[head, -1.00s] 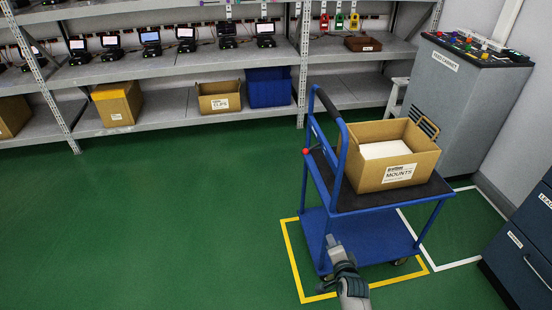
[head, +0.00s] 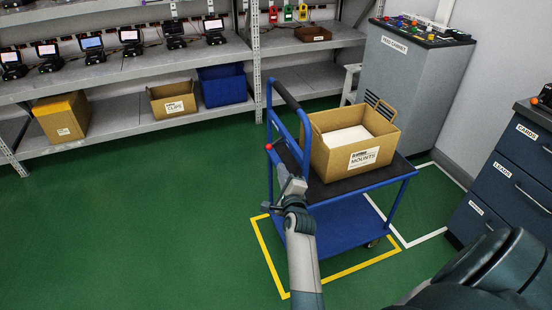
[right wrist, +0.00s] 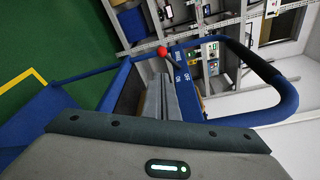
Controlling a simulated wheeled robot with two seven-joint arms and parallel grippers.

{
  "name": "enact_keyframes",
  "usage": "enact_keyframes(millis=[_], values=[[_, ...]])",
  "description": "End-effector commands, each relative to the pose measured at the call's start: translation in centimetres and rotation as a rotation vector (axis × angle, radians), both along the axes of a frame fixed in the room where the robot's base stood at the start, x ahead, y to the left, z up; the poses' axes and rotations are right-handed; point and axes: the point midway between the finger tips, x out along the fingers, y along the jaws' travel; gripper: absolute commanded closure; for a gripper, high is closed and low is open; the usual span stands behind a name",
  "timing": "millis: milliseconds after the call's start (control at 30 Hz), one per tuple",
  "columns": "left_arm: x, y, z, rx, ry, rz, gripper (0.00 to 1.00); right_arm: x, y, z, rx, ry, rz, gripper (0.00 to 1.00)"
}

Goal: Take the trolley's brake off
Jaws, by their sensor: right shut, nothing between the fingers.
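The blue trolley (head: 335,222) stands on the floor with a dark top deck and a push handle (head: 287,97) at its left end. A red knob, the brake lever's end (head: 268,147), sticks out at the handle side. In the right wrist view the red knob (right wrist: 162,51) is just beyond my fingers, beside a blue plate with white lettering (right wrist: 184,72), too small to read surely. My right gripper (head: 293,184) is shut and empty, in front of the trolley's handle end, below the knob in the picture. Contact with the knob cannot be told. My left gripper is out of view.
A cardboard box marked MOUNTS (head: 352,150) sits on the trolley. Yellow floor tape (head: 268,262) surrounds its base. A grey cabinet (head: 407,95) stands behind it, blue drawers (head: 500,190) at right, shelving (head: 130,65) behind. Green floor at left is clear.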

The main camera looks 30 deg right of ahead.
Motion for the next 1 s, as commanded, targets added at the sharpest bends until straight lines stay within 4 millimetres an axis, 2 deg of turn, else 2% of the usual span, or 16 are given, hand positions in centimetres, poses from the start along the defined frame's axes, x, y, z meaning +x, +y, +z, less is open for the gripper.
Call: enact_keyframes(millis=[267, 700, 1000], values=[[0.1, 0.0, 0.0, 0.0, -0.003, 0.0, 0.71, 1.8, -0.8, -0.1, -0.003, 0.001, 0.001, 1.0], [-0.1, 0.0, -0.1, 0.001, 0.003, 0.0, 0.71, 7.5, -3.3, -0.7, -0.002, 0.001, 0.002, 1.0], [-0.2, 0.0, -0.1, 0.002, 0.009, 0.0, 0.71, 9.0, -4.0, -0.9, -0.003, 0.001, 0.001, 1.0]])
